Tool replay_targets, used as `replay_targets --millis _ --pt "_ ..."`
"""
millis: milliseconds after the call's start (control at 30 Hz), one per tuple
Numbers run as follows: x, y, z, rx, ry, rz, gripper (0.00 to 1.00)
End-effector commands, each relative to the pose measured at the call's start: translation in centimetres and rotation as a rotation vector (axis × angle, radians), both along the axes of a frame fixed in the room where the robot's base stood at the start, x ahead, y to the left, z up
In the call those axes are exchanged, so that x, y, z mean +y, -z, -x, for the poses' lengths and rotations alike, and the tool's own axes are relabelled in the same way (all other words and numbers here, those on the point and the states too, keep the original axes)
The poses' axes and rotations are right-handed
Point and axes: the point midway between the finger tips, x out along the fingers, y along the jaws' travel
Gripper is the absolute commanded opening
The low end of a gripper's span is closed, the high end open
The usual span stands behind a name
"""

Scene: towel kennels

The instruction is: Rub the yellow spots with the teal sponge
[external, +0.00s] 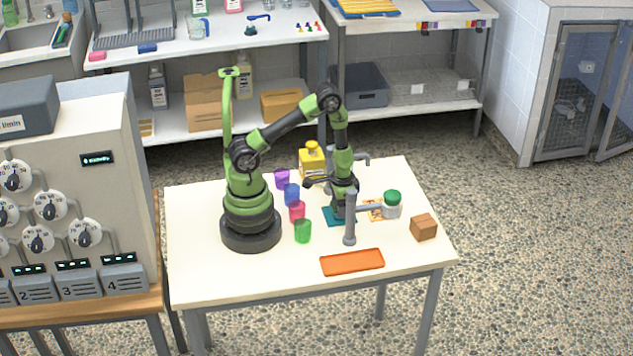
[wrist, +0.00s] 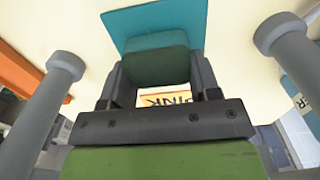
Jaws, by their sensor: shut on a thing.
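My gripper (wrist: 157,72) is shut on a dark teal sponge (wrist: 154,66), which sits between the two fingers in the wrist view. In the external view my gripper (external: 343,207) points down, low over the middle of the table. A flat, brighter teal square (wrist: 160,21) lies just beyond the sponge, and its edge shows beside my gripper in the external view (external: 329,216). I cannot tell whether the sponge touches the square. I cannot make out any yellow spots in either view. The sponge is hard to tell apart in the external view.
Grey posts (external: 349,222) stand close around my gripper. A printed card (external: 374,209), a green-lidded jar (external: 392,207) and a wooden block (external: 424,228) lie to the right. Several coloured cups (external: 297,211) and a yellow bottle (external: 312,160) stand left. An orange mat (external: 352,262) lies in front.

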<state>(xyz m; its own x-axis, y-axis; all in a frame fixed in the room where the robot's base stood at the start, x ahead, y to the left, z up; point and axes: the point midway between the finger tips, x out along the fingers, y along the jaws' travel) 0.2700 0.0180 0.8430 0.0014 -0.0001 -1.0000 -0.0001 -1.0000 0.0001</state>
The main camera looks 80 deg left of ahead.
Motion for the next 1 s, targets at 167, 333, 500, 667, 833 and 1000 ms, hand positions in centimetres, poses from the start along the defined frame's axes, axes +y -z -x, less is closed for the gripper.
replay_targets --millis 167,333,500,667,833,1000 --pt "0.0 0.0 -1.7 -0.001 0.001 0.000 0.37" --pt "0.0 0.1 -3.2 -0.001 0.000 0.000 0.37" --pt "0.0 0.0 -3.6 0.004 0.000 0.000 0.37" --pt "0.0 0.0 -2.0 0.003 -0.001 0.000 0.37" --pt "0.0 -0.1 -0.5 0.003 -0.001 0.000 0.37" --pt "0.0 -0.2 1.1 0.003 0.000 0.000 0.37"
